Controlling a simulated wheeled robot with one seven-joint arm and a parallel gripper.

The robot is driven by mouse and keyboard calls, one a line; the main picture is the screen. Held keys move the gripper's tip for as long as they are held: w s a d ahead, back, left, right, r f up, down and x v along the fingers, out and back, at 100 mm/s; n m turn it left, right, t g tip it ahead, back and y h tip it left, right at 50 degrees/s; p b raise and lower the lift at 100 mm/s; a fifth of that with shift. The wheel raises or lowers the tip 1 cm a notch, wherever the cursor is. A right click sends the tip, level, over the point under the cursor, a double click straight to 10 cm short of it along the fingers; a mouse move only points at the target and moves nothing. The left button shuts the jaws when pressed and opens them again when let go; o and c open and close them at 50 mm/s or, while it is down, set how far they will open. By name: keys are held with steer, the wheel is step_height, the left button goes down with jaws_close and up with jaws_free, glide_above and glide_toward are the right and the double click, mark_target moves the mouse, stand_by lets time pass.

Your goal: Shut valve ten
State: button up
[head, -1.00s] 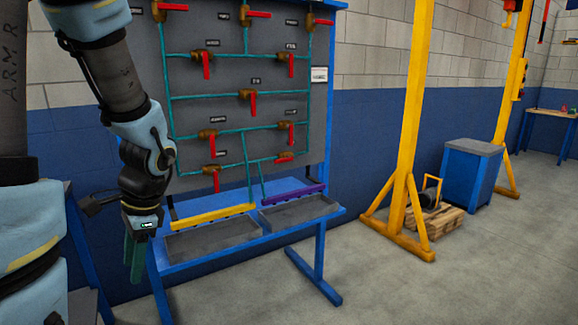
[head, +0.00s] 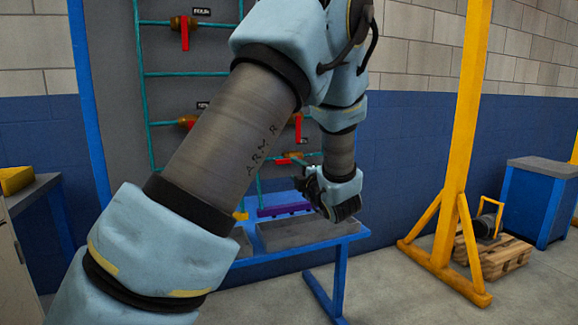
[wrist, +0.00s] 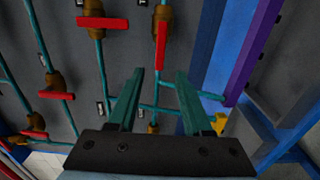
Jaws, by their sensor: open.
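The grey valve panel (head: 112,95) carries several brass valves with red handles on teal pipes. The labels are too small to read, so I cannot tell which is valve ten. In the wrist view my gripper (wrist: 160,71) is open and empty, its two teal fingers pointing at the panel. One red handle (wrist: 161,45) lies just beyond the gap between the fingertips, in line with its brass body. A second handle (wrist: 104,23), upper left, lies across its pipe.
A blue shelf with a grey tray (head: 300,236) and a purple strip (head: 284,210) juts out below the panel. A yellow post (head: 462,130) stands to the right, near a pallet (head: 496,258). A bench (head: 30,190) is at the left. Floor between is clear.

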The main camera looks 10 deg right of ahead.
steer(key=w, duration=0.3)
steer(key=w+a, duration=0.1)
steer(key=w, duration=0.6)
steer(key=shift+w+a, duration=0.1)
steer(key=shift+a, duration=0.15)
jaws_close()
stand_by(1.0)
